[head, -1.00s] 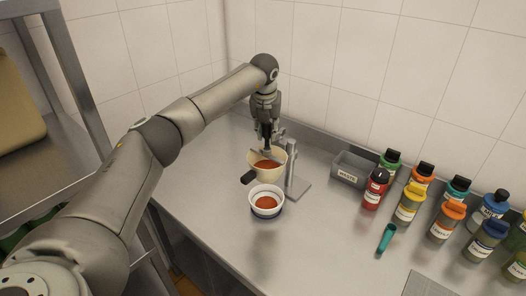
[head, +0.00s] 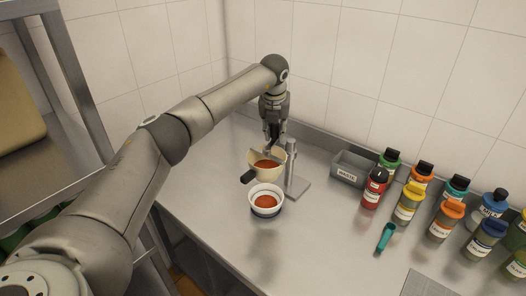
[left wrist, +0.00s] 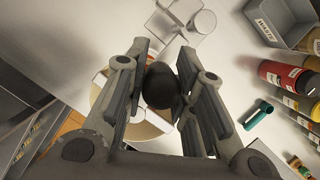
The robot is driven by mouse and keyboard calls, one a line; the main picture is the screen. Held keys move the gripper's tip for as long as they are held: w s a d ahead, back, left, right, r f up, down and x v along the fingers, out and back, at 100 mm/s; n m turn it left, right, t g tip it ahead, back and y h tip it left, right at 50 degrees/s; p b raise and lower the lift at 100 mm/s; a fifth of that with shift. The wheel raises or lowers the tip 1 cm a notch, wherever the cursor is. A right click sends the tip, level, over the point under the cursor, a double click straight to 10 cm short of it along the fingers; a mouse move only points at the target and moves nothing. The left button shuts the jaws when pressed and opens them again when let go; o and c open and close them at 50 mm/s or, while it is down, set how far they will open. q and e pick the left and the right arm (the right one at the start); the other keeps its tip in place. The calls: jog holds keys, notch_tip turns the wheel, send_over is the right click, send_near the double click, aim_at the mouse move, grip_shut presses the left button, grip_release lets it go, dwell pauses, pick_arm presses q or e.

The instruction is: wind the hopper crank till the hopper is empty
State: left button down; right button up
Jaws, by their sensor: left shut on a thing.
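The cream hopper (head: 281,172) hangs on a metal stand (head: 290,175) and holds red-orange powder. A white bowl (head: 256,206) with a dark outside stands below it, with similar powder inside. My left gripper (head: 272,142) is above the hopper's back edge, pointing down. In the left wrist view it is shut on a dark round knob, the crank handle (left wrist: 161,86), with a finger on each side. The rest of the crank is mostly hidden by the gripper. A dark block (head: 248,177) sticks out at the hopper's left. My right gripper is not in view.
A grey bin (head: 347,173) labelled waste stands right of the stand. Several capped bottles, such as a red one (head: 374,190), fill the counter's right. A teal tool (head: 385,238) lies before them. The counter (head: 325,240) is clear at front centre.

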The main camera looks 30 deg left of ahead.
pick_arm(q)
jog(key=shift+s+d+f, duration=0.1)
jog(key=shift+f, duration=0.05)
jog(key=shift+d, duration=0.6)
jog(key=shift+s+d+f, duration=0.1)
jog(key=shift+s+d, duration=0.1)
jog(key=shift+d, duration=0.3)
jog(key=shift+s+d, duration=0.35)
jog(key=shift+d, duration=0.1)
